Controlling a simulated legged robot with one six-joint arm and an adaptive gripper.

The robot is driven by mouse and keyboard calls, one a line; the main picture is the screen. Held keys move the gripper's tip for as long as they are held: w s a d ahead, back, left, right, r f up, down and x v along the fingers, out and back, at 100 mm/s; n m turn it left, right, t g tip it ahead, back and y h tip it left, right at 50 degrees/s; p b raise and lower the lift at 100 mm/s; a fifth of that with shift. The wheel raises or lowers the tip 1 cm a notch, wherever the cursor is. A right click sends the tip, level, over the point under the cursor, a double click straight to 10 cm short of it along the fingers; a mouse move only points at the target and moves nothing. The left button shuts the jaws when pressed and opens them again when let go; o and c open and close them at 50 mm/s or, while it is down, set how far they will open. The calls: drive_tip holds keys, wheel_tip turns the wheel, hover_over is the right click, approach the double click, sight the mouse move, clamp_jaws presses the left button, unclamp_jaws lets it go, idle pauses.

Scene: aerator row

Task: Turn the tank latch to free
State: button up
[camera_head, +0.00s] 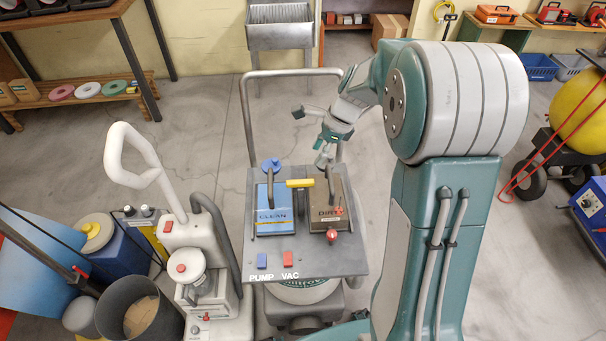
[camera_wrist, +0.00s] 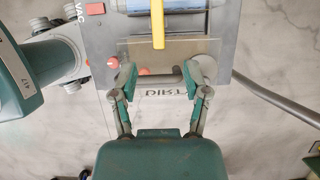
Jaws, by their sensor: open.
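The yellow tank latch (camera_head: 300,183) lies crosswise between the tops of the blue CLEAN tank (camera_head: 271,216) and the brown DIRTY tank (camera_head: 326,221). In the wrist view the latch (camera_wrist: 158,25) shows as a yellow bar near the top middle, ahead of the fingertips. My gripper (camera_head: 311,137) is above and behind the DIRTY tank in the head view. In the wrist view my gripper (camera_wrist: 161,72) is open, fingers wide apart, with nothing held. The DIRTY tank's handle shows between and below the fingers there. Whether a finger touches anything cannot be told.
The tanks sit on a grey deck (camera_head: 262,266) with blue PUMP and red VAC switches at its front. A tall metal handlebar (camera_head: 244,115) rises behind. A grey machine (camera_head: 198,255) stands to the left. A yellow tank on a cart (camera_head: 580,115) stands at the right.

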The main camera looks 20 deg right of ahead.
sight(300, 181)
drive_tip(key=x, duration=0.2)
drive_tip(key=a+x, duration=0.1)
drive_tip(key=x, duration=0.1)
drive_tip(key=shift+s+a+f, duration=0.1)
drive_tip(key=x, duration=0.2)
drive_tip(key=d+x, duration=0.1)
drive_tip(key=x, duration=0.2)
drive_tip(key=shift+f, duration=0.45)
drive_tip(key=shift+a+f, duration=0.15)
drive_tip(key=shift+a, duration=0.3)
drive_tip(key=c, duration=0.6)
drive_tip(key=shift+d, duration=0.1)
clamp_jaws()
